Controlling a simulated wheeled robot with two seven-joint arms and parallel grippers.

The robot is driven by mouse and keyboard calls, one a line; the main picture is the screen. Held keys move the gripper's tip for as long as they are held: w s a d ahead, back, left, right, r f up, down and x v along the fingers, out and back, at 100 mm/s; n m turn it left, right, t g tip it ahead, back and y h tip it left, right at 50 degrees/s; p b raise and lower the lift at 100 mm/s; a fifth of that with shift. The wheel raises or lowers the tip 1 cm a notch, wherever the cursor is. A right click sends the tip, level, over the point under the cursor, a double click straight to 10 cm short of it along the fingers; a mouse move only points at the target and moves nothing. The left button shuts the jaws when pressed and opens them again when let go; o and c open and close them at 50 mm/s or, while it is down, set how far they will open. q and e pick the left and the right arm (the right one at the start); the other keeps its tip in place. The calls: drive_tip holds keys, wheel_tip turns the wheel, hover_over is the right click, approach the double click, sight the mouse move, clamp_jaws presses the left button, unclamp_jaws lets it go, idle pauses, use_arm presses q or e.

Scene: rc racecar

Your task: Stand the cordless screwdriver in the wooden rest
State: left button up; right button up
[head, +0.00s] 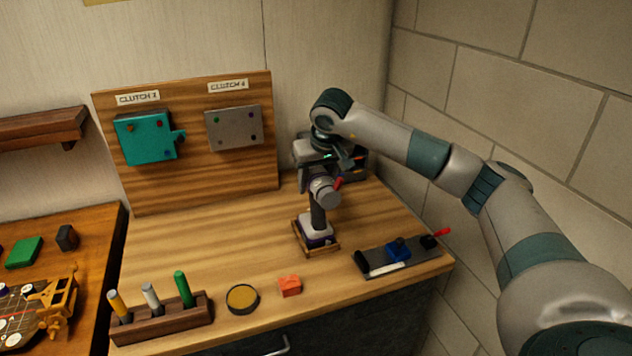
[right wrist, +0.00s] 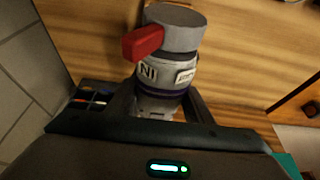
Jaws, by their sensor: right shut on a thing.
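The cordless screwdriver (head: 318,212) is upright, with a grey head, red tip, dark handle and white-and-purple base. The wooden rest (head: 325,252) is a small square frame on the bench. The screwdriver's base is within the rest's outline in the head view; I cannot tell whether it touches the bottom. My right gripper (head: 318,178) comes from above and is shut on the screwdriver's upper body. My left gripper is out of view.
A dark tray (head: 415,258) with small tools lies right of the rest. An orange block (head: 289,286), a round tin (head: 242,299) and a marker rack (head: 160,325) stand along the front. A clutch board (head: 190,180) stands behind. The bench left of the rest is clear.

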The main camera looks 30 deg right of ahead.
drive_tip(key=o, duration=1.7)
drive_tip(key=shift+r, duration=0.15)
drive_tip(key=shift+o, duration=0.2)
drive_tip(key=shift+s, duration=0.1)
drive_tip(key=b+v, duration=0.3)
drive_tip(key=v, duration=0.9)
drive_tip(key=shift+b, duration=0.35)
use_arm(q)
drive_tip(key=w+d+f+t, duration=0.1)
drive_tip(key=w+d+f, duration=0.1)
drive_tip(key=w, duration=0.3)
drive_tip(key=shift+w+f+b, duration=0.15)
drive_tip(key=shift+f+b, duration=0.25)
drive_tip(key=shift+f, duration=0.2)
use_arm(e)
drive_tip(key=shift+v, duration=2.7)
